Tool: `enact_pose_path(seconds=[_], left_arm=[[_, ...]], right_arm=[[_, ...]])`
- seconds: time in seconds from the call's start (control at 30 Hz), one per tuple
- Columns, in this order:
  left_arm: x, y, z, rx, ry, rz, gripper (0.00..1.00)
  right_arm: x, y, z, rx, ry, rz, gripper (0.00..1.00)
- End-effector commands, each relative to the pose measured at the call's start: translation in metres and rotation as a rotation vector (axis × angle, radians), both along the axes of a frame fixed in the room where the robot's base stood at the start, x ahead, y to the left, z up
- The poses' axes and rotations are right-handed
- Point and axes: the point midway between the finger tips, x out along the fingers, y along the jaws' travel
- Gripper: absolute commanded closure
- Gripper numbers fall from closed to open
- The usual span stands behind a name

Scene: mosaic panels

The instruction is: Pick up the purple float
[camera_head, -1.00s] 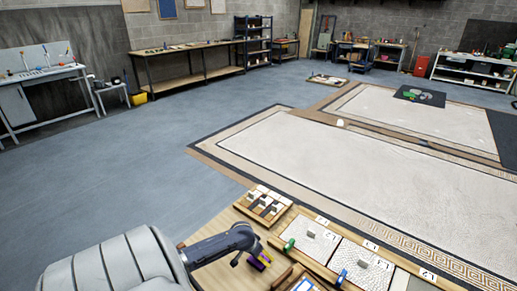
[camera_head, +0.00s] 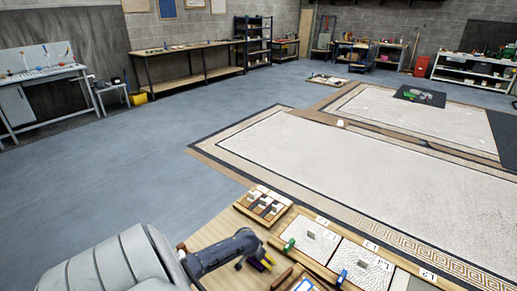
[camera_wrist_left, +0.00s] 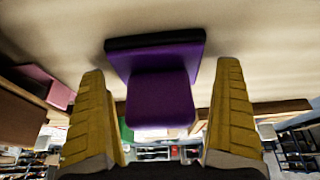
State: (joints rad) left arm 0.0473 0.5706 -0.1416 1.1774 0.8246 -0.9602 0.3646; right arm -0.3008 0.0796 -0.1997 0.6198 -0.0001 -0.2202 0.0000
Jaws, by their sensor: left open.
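The purple float shows in the left wrist view, with a block-shaped purple handle (camera_wrist_left: 160,100) and a wider purple plate edged in black. My left gripper (camera_wrist_left: 162,120) is open, its two yellow fingers on either side of the handle with a gap at each side. In the head view my left gripper (camera_head: 262,264) is low over the wooden table, and the float (camera_head: 257,267) is mostly hidden by it. I cannot tell how far the fingertips reach along the handle. My right gripper is not in view.
A tray of light and dark pieces (camera_head: 264,206) lies just beyond the gripper on the table. To the right are a green-handled tool (camera_head: 289,245), a blue-handled tool (camera_head: 341,278) and pale panels (camera_head: 310,243). Brown-handled items lie near the front edge. Open floor lies to the left.

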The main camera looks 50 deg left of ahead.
Motion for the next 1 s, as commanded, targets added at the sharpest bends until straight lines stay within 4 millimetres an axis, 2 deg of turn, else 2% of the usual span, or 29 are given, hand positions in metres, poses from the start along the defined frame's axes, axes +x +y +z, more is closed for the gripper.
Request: enact_pose_path(seconds=[0.17, 0.7, 1.0], left_arm=[[0.0001, -0.0002, 0.0000, 0.000, 0.000, 0.000, 0.00], [0.0003, 0.0000, 0.0004, 0.000, -0.001, 0.000, 0.60], [0.0002, 0.0001, 0.0018, 0.000, -0.001, 0.000, 0.61]], right_arm=[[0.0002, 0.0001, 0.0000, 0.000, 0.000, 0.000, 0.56], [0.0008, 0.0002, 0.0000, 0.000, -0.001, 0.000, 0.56], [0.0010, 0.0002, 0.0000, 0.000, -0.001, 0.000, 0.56]])
